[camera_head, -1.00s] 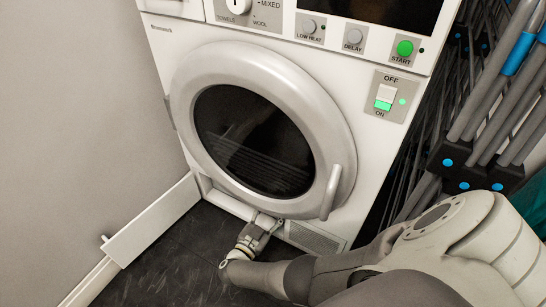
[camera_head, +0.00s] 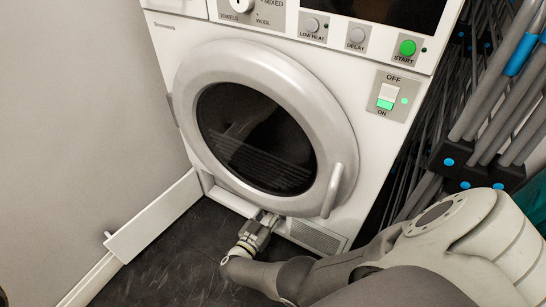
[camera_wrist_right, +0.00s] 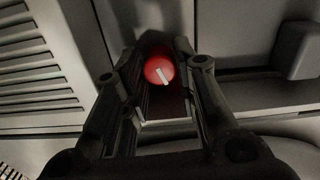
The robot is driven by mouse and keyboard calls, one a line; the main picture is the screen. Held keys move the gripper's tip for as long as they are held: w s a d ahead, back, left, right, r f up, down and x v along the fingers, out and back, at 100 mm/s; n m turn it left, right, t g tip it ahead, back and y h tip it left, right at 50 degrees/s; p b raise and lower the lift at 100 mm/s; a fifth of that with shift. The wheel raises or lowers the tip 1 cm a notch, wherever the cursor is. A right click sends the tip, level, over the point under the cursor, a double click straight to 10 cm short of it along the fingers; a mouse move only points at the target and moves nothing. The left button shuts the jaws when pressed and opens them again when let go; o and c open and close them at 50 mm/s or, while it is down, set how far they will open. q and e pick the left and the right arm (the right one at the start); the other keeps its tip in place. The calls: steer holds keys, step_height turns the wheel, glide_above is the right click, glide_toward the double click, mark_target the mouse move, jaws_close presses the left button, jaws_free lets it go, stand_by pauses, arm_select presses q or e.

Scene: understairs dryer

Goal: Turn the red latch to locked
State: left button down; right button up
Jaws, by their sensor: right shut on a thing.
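The red latch (camera_wrist_right: 159,69) is a round red knob with a pale bar, tilted from upper left to lower right in the right wrist view. My right gripper (camera_wrist_right: 160,66) is shut on it, one dark finger on each side. In the head view my right gripper (camera_head: 263,222) reaches into the low opening under the dryer door, and the latch is hidden there. My left gripper is not in view.
The white dryer (camera_head: 185,140) has its round door (camera_head: 255,140) shut just above my gripper. A white flap (camera_head: 152,218) stands open at the lower left. A vent grille (camera_head: 316,236) is right of the gripper. Folded grey racks (camera_head: 480,120) stand at the right.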

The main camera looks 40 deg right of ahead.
steer(key=shift+n, duration=0.9)
steer(key=o, duration=1)
steer(key=shift+m, duration=0.3)
